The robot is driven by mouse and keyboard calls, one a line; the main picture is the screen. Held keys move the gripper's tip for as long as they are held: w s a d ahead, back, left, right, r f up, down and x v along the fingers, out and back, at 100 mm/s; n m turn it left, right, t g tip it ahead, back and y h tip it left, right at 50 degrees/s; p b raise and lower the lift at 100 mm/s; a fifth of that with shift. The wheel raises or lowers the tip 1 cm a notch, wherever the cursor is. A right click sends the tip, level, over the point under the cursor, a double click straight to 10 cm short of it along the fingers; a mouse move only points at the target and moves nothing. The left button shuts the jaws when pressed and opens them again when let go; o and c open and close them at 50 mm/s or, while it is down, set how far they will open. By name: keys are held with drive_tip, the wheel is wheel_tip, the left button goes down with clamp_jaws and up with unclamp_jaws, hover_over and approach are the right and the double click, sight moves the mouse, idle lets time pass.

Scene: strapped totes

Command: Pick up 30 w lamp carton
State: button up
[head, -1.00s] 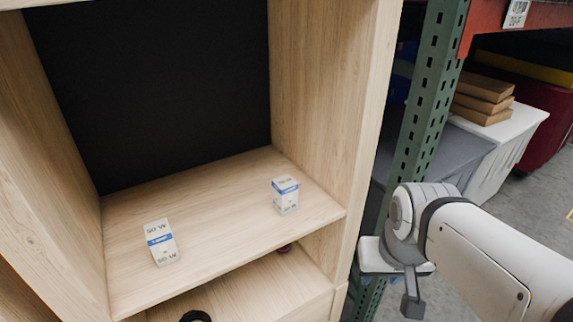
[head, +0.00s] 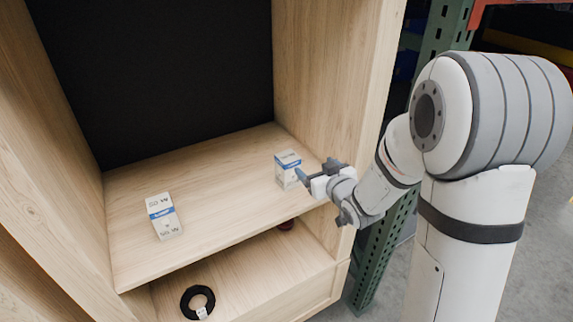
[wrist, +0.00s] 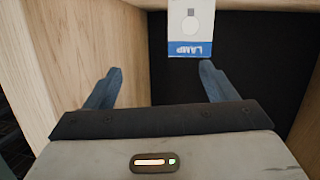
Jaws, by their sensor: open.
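Two white lamp cartons with blue bands stand on the wooden shelf board. The right carton (head: 288,168) is near the right side wall; its wattage print is too small to read. The left carton (head: 163,216) stands nearer the front left; its print looks upside down and seems to read 50 W. My gripper (head: 316,170) is open and empty, just right of and in front of the right carton. In the wrist view a carton (wrist: 192,32) with an upside-down LAMP band shows beyond my open fingers (wrist: 160,68), closer to the right fingertip.
The wooden shelf (head: 205,190) has free room between the cartons. Its right side wall (head: 322,85) stands close to my gripper. A black ring (head: 198,301) with a tag and a dark red thing (head: 286,225) lie on the level below. A green rack post (head: 385,250) stands to the right.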

sight(293, 162)
drive_tip(key=a+y, duration=0.1)
drive_tip(key=a+f+y, duration=0.1)
drive_tip(key=a, duration=0.1)
drive_tip(key=shift+w+f+n+t+y, duration=0.1)
drive_tip(key=shift+n+t+y, duration=0.2)
drive_tip(key=shift+n, duration=0.1)
drive_tip(key=shift+y, duration=0.7)
drive_tip(key=p+x, duration=0.2)
drive_tip(key=x, duration=0.6)
drive_tip(key=shift+a+f, duration=0.1)
drive_tip(key=shift+a, duration=0.1)
drive_tip(key=c, duration=1.1)
